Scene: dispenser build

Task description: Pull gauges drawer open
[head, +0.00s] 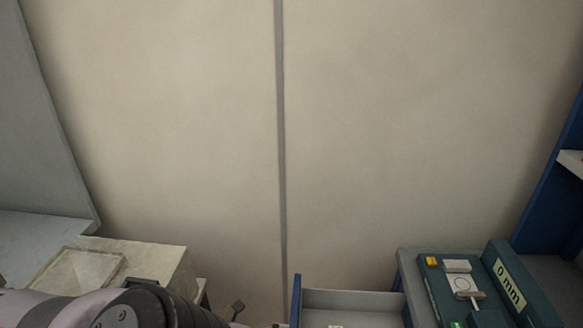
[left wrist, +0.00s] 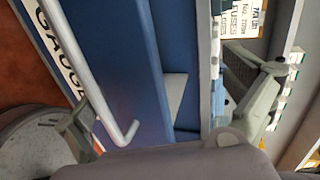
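The gauges drawer's blue front (left wrist: 125,60) fills the middle of the left wrist view. Its white label (left wrist: 62,45) reads "GAUGE", with the rest cut off. A silver bar handle (left wrist: 85,85) runs diagonally across it. My left gripper (left wrist: 168,105) has its fingers spread wide, one beside the handle's lower end and one far to the right. Nothing shows between them as gripped. In the head view, a drawer (head: 350,300) with a blue left edge stands open at the bottom; its label is not visible there. My right gripper is not in view.
A blue-green gauge device (head: 510,285) marked "0 mm" sits on the right. A pale box (head: 165,262) stands at lower left, beside my left arm. A printed card (left wrist: 240,20) is at the top of the left wrist view. The wall behind is bare.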

